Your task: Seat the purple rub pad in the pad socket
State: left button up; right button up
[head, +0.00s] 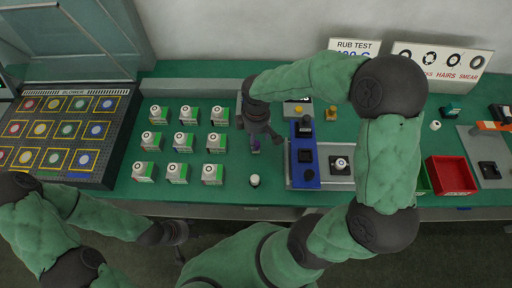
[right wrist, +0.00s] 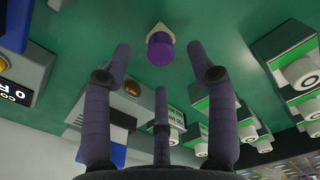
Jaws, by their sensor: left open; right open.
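The purple rub pad (head: 255,143) stands on the green bench, left of the blue-topped rub tester (head: 305,180). In the right wrist view the purple pad (right wrist: 160,50) shows with a pale base, between and beyond my fingertips. My right gripper (head: 258,137) is just above the pad in the head view and partly hides it. It is open, with its fingers apart and clear of the pad. My left gripper (head: 180,232) is open and empty in front of the bench's front edge. I cannot make out the pad socket clearly; it may be on the tester.
Rows of white and green boxes (head: 178,172) stand left of the pad. A white-topped round piece (head: 254,180) stands in front of it. A red bin (head: 450,176) is at the right. A dark tray of coloured discs (head: 60,135) is at the left.

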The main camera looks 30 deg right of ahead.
notch_tip(320, 180, down, 5)
jog(key=shift+w+f+b, duration=0.1)
jog(key=shift+f+b, duration=0.05)
jog(key=shift+b, duration=1.1)
jog(key=c, duration=1.1)
